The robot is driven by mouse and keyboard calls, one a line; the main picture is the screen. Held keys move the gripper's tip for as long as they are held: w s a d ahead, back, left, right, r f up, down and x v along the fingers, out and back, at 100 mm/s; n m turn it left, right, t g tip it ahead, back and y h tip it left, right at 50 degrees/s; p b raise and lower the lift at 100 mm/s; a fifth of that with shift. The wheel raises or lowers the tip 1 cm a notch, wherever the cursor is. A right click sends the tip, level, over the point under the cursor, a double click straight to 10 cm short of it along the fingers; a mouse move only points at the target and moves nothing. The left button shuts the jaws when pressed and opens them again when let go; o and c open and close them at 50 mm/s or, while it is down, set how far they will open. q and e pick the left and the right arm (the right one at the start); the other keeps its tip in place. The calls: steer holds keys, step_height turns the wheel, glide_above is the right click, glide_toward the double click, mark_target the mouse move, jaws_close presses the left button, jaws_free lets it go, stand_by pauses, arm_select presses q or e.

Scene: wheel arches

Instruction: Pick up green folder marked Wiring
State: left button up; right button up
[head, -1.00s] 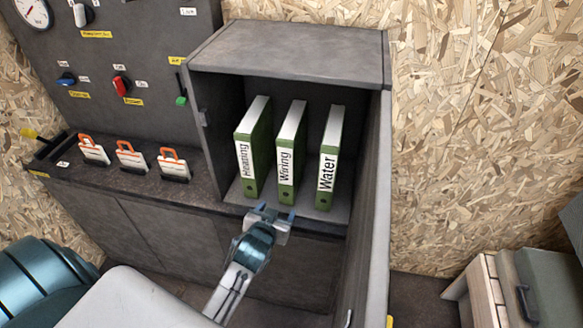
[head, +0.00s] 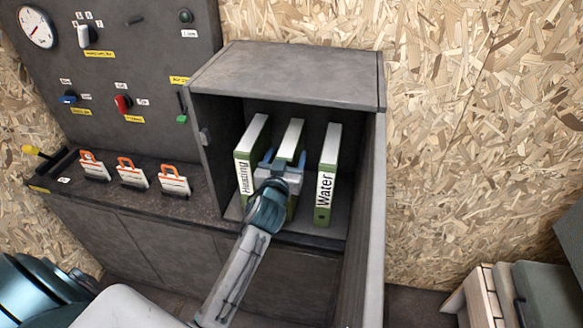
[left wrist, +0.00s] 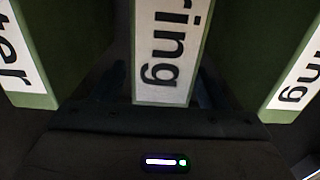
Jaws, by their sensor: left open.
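The green folder marked Wiring (head: 292,137) stands upright in the open cabinet, between the Heating folder (head: 246,165) and the Water folder (head: 327,180). My left gripper (head: 284,164) is open in front of its spine, with one finger towards each side, and hides most of its label. In the left wrist view the Wiring spine (left wrist: 172,50) is centred between my dark fingers, with "ring" readable. Whether the fingers touch it I cannot tell. My right gripper is not in view.
The cabinet (head: 290,75) has side walls and a top around the folders, and its open door (head: 365,230) stands to the right. Narrow gaps separate the folders. Orange-and-white padlock-like tags (head: 133,174) sit on the ledge at left, below a switch panel (head: 150,60).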

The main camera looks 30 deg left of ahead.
arm_select(q)
steer(key=x, duration=0.2)
steer(key=shift+w+a+f, duration=0.1)
steer(key=shift+w, duration=0.2)
steer(key=shift+s, duration=0.15)
steer(key=c, duration=0.3)
jaws_close()
